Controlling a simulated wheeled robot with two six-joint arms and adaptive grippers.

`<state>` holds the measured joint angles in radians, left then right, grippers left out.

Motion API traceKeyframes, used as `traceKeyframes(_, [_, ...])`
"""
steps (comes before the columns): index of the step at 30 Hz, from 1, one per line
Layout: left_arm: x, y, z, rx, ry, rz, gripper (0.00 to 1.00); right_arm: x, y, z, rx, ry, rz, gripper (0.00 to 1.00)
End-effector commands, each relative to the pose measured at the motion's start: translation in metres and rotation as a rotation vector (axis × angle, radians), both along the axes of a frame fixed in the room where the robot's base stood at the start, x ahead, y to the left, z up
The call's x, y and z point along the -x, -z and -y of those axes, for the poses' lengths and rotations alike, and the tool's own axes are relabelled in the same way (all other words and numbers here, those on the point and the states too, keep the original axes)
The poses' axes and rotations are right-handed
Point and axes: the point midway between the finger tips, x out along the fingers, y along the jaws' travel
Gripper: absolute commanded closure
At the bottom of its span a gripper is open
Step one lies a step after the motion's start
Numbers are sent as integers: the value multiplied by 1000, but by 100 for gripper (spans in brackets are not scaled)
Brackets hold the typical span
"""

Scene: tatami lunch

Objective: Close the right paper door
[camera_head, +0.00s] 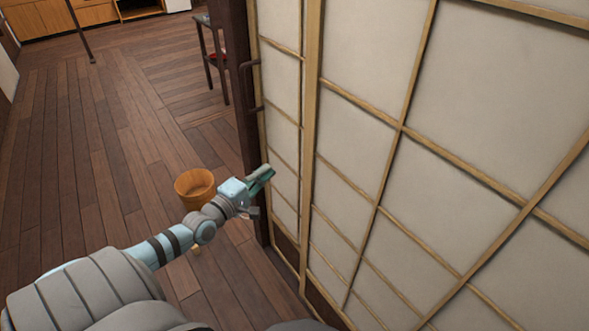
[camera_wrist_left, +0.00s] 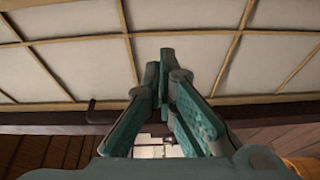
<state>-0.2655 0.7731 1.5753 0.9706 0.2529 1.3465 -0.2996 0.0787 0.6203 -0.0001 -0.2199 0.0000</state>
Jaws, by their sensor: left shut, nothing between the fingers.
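Paper door panels with a pale wood lattice fill the right of the head view. A large near panel (camera_head: 470,95) stands beside a narrower-looking far panel (camera_head: 281,78); I cannot tell which one is the right paper door.
A round wooden bucket (camera_head: 195,187) stands on the plank floor behind my left forearm. A dark-legged table (camera_head: 213,60) stands farther back beside the post. Wooden cabinets (camera_head: 50,17) line the far end. The floor (camera_head: 75,165) on the left is mostly clear.

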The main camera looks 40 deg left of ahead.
Motion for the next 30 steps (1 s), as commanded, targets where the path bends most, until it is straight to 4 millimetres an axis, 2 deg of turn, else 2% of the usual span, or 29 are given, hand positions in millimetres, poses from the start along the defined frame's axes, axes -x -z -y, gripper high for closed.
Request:
traceKeyframes(2, [-7, -8, 2, 35, 7, 23, 100, 0, 5, 0, 0, 0, 0, 100])
traceKeyframes(6, [-26, -7, 0, 36, 4, 25, 100, 0, 16, 2, 2, -1, -1, 100])
traceKeyframes(10, [-53, -4, -2, 35, 2, 25, 100, 1, 37, 2, 3, -1, -1, 100])
traceKeyframes(16, [-97, 0, -5, 34, -1, 24, 100, 1, 81, 2, 3, -1, -1, 100])
traceKeyframes(17, [-102, -1, -4, 34, 0, 22, 100, 1, 83, 2, 3, -1, -1, 100])
traceKeyframes(18, [-97, -11, 4, 37, 2, 13, 100, 1, 58, 2, 2, -1, -2, 100])
traceKeyframes(21, [-92, -16, 18, 34, 3, 16, 100, 1, 36, 1, 2, -1, -2, 100])
traceKeyframes(25, [-89, -13, 30, 36, 3, 16, 100, 0, 25, 1, 1, -1, -1, 100])
traceKeyframes(30, [-87, -9, 34, 33, 2, 16, 100, 1, 24, 1, 1, -1, -1, 100])
